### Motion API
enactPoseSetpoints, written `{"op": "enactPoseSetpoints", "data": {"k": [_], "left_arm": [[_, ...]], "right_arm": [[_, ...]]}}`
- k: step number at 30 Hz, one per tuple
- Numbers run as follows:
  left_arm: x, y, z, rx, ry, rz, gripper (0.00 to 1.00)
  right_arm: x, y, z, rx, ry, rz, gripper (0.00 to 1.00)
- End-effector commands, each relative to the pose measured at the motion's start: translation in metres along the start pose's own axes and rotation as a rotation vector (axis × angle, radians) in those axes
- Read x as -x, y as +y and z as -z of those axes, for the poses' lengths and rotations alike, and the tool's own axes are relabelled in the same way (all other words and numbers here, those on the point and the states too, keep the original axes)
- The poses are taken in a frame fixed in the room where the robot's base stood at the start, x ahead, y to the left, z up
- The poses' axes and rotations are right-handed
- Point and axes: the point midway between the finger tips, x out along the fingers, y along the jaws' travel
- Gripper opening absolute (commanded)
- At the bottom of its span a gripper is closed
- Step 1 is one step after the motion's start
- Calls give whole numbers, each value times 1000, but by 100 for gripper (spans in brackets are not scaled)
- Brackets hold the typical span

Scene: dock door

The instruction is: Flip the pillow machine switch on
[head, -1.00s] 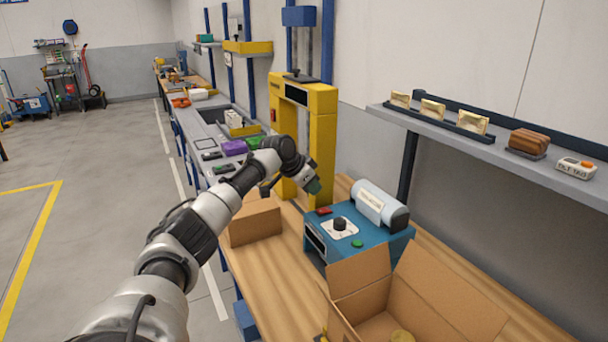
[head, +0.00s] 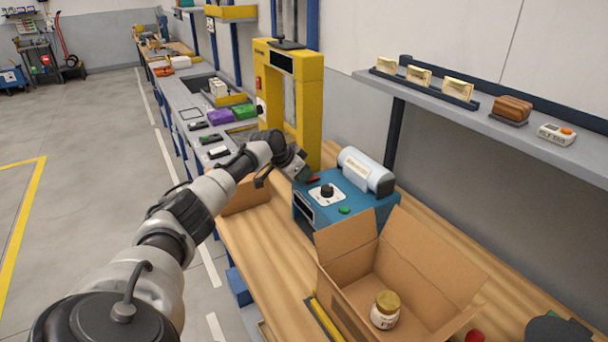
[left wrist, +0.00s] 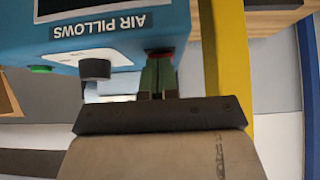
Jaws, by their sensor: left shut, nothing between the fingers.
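The pillow machine is a blue box (head: 368,216) with a white film roll (head: 358,166) on top. It stands on the wooden bench behind the open carton. Its top has a black knob (head: 326,190), a green button (head: 345,210) and a red switch (head: 313,179) at the far left corner. My left gripper (head: 303,174) is shut and empty, right beside the red switch. In the left wrist view the machine (left wrist: 120,38) appears upside down, labelled "AIR PILLOWS". There the closed green fingertips (left wrist: 158,76) are at the red switch (left wrist: 160,51), mostly hiding it; contact is unclear.
An open carton (head: 345,237) holding a jar (head: 385,310) stands in front of the machine. A yellow frame (head: 309,115) rises behind my left gripper. A grey shelf (head: 470,117) with small packages runs along the right wall. Bare bench (head: 265,250) lies left of the carton.

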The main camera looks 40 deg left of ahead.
Motion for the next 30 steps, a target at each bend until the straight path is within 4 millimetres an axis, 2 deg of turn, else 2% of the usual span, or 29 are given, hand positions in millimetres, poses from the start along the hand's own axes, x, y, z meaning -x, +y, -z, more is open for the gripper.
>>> {"op": "enactPoseSetpoints", "data": {"k": [1,3,20,30], "left_arm": [[-9,0,-10,0,22,-1,0],[-2,0,-3,0,18,0,0],[10,1,8,0,17,-1,0],[10,0,8,0,17,-1,0]], "right_arm": [[-15,0,-1,0,0,-1,88],[-6,1,0,0,0,-1,88],[6,2,2,0,2,-2,88],[6,2,2,0,3,-2,88]]}}
